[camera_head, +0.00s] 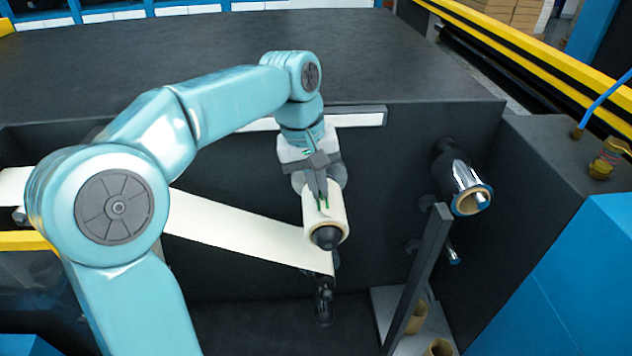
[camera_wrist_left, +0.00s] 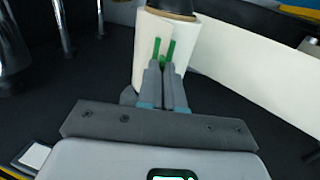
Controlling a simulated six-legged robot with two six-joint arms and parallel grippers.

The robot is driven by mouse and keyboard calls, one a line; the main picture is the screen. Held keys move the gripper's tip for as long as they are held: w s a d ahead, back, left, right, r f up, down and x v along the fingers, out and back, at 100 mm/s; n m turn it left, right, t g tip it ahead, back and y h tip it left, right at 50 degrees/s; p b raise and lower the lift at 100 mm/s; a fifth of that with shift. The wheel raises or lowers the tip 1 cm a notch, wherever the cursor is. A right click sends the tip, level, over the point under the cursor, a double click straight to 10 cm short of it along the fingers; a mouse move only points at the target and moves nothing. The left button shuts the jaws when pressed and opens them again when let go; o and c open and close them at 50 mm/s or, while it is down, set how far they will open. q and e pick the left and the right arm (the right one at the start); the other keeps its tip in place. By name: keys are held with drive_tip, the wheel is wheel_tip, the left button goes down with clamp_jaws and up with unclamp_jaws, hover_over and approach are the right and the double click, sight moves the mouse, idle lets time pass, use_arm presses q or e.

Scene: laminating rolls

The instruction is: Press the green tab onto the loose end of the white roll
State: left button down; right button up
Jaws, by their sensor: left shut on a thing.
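The white roll (camera_head: 337,226) sits on a dark spindle in the middle of the head view, with a white web (camera_head: 245,232) running from it to the left. In the left wrist view the roll (camera_wrist_left: 206,45) is straight ahead. My left gripper (camera_head: 322,196) is at the roll's upper face, its fingers pointing at it. The green tab (camera_wrist_left: 164,55) shows at the fingertips as narrow green strips against the white surface; the left gripper is shut on it. I cannot tell whether the tab touches the roll. My right gripper is not in view.
A chrome roller with a brown core (camera_head: 468,190) sticks out at right. Another dark spindle (camera_head: 323,300) lies below the roll. A dark flat top stretches behind.

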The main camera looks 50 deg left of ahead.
use_arm(q)
drive_tip(key=shift+s+a, duration=0.25)
drive_tip(key=shift+s, duration=0.15)
drive_tip(key=shift+w+d+f, duration=0.15)
drive_tip(key=shift+w+d, duration=0.1)
drive_tip(key=shift+w, duration=0.15)
drive_tip(key=shift+s+a+f, duration=0.1)
drive_tip(key=shift+s+a, duration=0.05)
drive_tip(key=shift+s, duration=0.15)
drive_tip(key=shift+w+f, duration=0.1)
drive_tip(key=shift+w, duration=0.15)
drive_tip(key=shift+s, duration=0.1)
drive_tip(key=c, duration=1.2)
unclamp_jaws()
